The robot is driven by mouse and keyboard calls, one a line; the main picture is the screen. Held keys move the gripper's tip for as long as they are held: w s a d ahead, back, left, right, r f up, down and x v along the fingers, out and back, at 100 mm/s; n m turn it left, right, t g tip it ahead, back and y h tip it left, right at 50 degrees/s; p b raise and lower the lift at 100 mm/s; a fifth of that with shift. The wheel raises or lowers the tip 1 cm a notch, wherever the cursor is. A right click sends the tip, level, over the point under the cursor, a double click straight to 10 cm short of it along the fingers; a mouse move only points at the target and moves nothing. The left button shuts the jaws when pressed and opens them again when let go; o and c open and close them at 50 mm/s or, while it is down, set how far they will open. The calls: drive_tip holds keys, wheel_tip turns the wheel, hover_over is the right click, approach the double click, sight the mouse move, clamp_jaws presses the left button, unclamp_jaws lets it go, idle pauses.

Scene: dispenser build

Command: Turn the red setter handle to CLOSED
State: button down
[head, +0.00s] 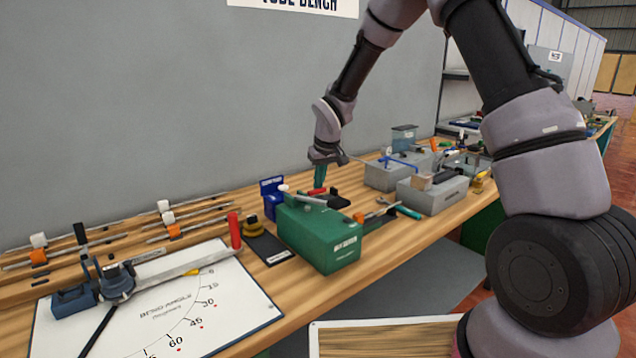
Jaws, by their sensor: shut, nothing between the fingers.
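A green box (330,246) with white lettering, too small to read surely, stands on the wooden bench. A small red piece (317,191) shows behind its top, and it may be the red setter handle. A grey lever (309,199) lies across the box top. My gripper (320,184) points down behind the box, its teal fingers shut and empty, with the tips right by the red piece. I cannot tell whether they touch. No CLOSED mark is readable. A taller red grip (235,231) stands upright on the bender at the left.
The bender's white angle plate (210,312) fills the front left. A blue stand (271,197) and a black pad (267,248) sit left of the green box. Grey blocks (433,194) stand to the right, with a teal-handled tool (408,212) between.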

drive_tip(key=m, duration=0.2)
drive_tip(key=s+m+h, duration=0.1)
drive_tip(key=m, duration=0.1)
drive_tip(key=d+m+h, duration=0.1)
drive_tip(key=m, duration=0.1)
drive_tip(key=shift+s, duration=0.3)
drive_tip(key=m, duration=0.2)
drive_tip(key=s+m+h, duration=0.1)
drive_tip(key=m, duration=0.2)
drive_tip(key=s+m+h, duration=0.1)
drive_tip(key=m, duration=0.1)
drive_tip(key=shift+m+g, duration=0.4)
drive_tip(key=shift+a, duration=0.1)
drive_tip(key=shift+w+a, duration=0.35)
drive_tip(key=shift+a, duration=0.25)
